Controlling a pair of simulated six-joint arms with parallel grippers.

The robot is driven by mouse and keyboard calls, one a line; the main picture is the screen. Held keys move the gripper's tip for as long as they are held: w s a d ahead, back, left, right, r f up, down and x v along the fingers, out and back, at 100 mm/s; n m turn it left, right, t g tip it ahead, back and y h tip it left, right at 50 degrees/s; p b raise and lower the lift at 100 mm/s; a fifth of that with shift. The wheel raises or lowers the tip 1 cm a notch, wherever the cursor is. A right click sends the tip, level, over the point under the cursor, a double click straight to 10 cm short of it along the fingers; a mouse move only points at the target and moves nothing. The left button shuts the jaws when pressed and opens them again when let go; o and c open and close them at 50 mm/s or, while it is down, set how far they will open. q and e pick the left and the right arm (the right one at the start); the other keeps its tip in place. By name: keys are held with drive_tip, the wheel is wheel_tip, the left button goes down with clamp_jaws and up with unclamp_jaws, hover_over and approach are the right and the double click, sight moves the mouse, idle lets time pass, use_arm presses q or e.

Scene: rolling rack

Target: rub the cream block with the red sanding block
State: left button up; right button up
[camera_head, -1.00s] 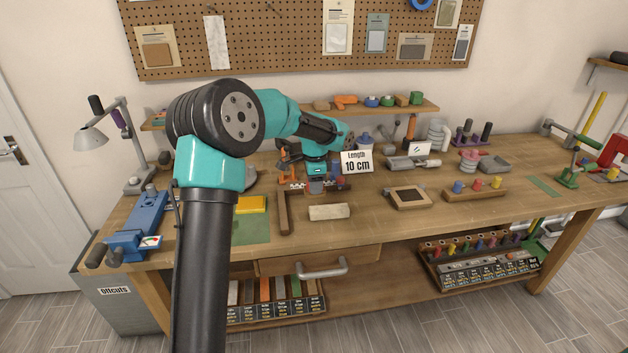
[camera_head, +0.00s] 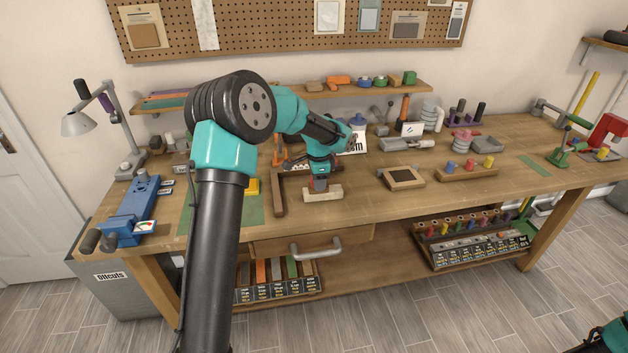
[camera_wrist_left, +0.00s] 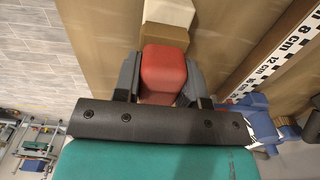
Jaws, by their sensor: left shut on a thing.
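The cream block (camera_head: 334,192) lies on the bench top near the front edge, right of an L-shaped brown piece. My left gripper (camera_head: 320,184) is right over it, pointing down. In the left wrist view, the gripper (camera_wrist_left: 160,78) is shut on the red sanding block (camera_wrist_left: 164,68), with a dark finger on each side. The cream block (camera_wrist_left: 168,12) shows just past the red block there. The red block's underside is hidden, so I cannot tell whether it touches the cream block. My right gripper is not in view.
The L-shaped brown piece (camera_head: 278,194) is close on the left. A framed dark panel (camera_head: 402,178) and a peg rack (camera_head: 466,171) stand to the right. A printed scale (camera_wrist_left: 285,48) runs along the right of the wrist view. Bench room between block and panel is free.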

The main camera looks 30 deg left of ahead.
sight(309, 191)
use_arm(q)
drive_tip(key=shift+w+d, duration=0.3)
drive_tip(key=shift+s+a, duration=0.25)
drive_tip(key=shift+s, duration=0.05)
drive_tip(key=shift+s+a, duration=1.05)
drive_tip(key=shift+a, duration=0.2)
drive_tip(key=shift+a+r, duration=0.15)
wheel_tip(309, 191, up, 8)
drive_tip(key=shift+f, duration=0.25)
